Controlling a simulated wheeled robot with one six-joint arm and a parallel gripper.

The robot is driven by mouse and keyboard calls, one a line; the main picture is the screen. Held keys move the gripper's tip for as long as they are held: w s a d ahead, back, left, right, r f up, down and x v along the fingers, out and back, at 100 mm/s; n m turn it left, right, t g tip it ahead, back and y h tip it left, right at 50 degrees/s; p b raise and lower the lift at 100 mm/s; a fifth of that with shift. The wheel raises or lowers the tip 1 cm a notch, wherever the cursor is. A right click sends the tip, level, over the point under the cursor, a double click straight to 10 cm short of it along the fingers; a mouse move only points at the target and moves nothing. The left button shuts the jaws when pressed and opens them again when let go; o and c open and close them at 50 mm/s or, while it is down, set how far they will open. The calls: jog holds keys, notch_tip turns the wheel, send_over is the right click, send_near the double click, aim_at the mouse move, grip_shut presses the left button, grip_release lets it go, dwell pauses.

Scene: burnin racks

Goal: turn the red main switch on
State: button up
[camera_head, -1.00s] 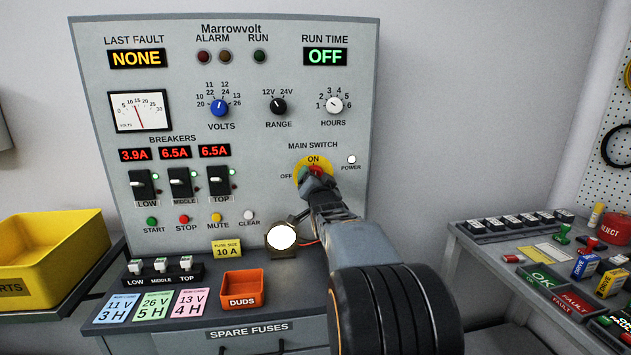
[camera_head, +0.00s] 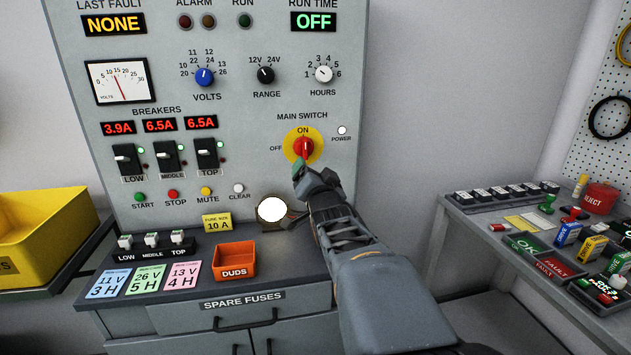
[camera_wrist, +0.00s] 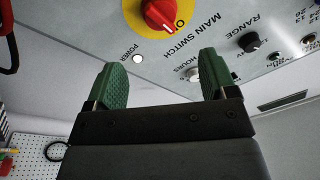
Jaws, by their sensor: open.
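The red main switch (camera_head: 303,147) sits on a yellow disc on the grey panel, and its knob stands upright towards the ON label. In the wrist view the red knob (camera_wrist: 160,14) has a white mark pointing to the ON side. My gripper (camera_wrist: 162,78) is open and empty, its two green fingers apart from the knob. In the head view the gripper (camera_head: 314,178) is just below the switch and partly hides the panel there. The white POWER lamp (camera_head: 342,130) is beside the switch, at its upper right.
Breakers (camera_head: 165,158), push buttons and dials fill the panel left of and above the switch. An orange DUDS bin (camera_head: 235,260) and coloured cards lie on the ledge below. A yellow bin (camera_head: 40,240) is at left. A cluttered side bench (camera_head: 470,222) stands at right.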

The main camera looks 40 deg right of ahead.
jog(key=shift+v, duration=1.1)
jog(key=s+a+f+n+g+y+p, duration=0.2)
jog(key=s+a+n+g+y+p, duration=0.2)
jog(key=s+a+n+g+p, duration=0.2)
jog(key=s+a+f+n+g+y+p, duration=0.2)
jog(key=s+a+n+g+y+p, duration=0.2)
jog(key=a+p, duration=0.6)
jog(key=s+a+n+g, duration=0.2)
jog(key=a+g, duration=0.1)
jog(key=a, duration=0.1)
jog(key=shift+a+f+g+y, duration=0.3)
jog(key=shift+a, duration=0.1)
